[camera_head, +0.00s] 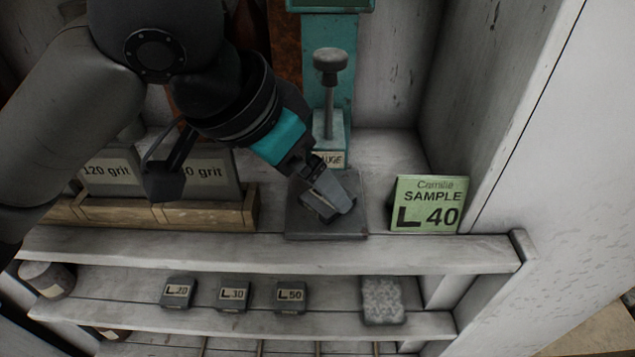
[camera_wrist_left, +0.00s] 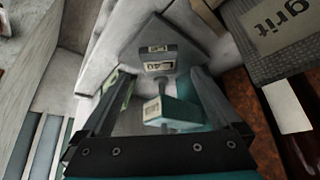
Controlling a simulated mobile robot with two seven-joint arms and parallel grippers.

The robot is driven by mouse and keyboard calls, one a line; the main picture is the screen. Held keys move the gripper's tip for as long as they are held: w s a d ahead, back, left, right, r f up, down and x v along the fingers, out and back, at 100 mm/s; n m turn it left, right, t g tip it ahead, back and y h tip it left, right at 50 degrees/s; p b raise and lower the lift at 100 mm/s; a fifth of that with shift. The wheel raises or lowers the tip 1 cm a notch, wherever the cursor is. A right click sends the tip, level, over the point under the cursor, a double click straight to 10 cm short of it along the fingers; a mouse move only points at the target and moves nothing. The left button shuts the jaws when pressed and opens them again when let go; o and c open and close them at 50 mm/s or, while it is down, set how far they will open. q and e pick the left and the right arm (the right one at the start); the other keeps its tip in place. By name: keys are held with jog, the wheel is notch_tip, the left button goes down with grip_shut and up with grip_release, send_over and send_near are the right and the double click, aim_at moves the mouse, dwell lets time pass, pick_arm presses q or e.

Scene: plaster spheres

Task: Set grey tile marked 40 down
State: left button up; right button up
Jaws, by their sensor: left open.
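My left gripper (camera_head: 330,206) reaches down over a dark grey square plate (camera_head: 300,226) on the upper shelf. In the left wrist view my left gripper (camera_wrist_left: 155,82) is open, with its two fingers apart. Beyond the fingertips a small grey tile (camera_wrist_left: 158,58) with pale labels lies on the plate (camera_wrist_left: 182,38); its number is too small to read. In the head view the gripper hides most of this tile. A green card (camera_head: 428,204) reading "Camille SAMPLE L 40" stands right of the plate. My right gripper is in neither view.
A teal gauge stand (camera_head: 328,95) with a round-topped post rises behind the plate. Grit boxes (camera_head: 110,172) stand in a wooden tray (camera_head: 205,215) at left. Tiles marked 20 (camera_head: 178,292), 30 (camera_head: 233,295) and 50 (camera_head: 290,297) and a speckled block (camera_head: 383,300) lie on the lower shelf.

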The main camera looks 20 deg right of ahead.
pick_arm(q)
jog(key=v, duration=0.8)
jog(key=shift+r+p, duration=0.25)
jog(key=shift+p, duration=0.05)
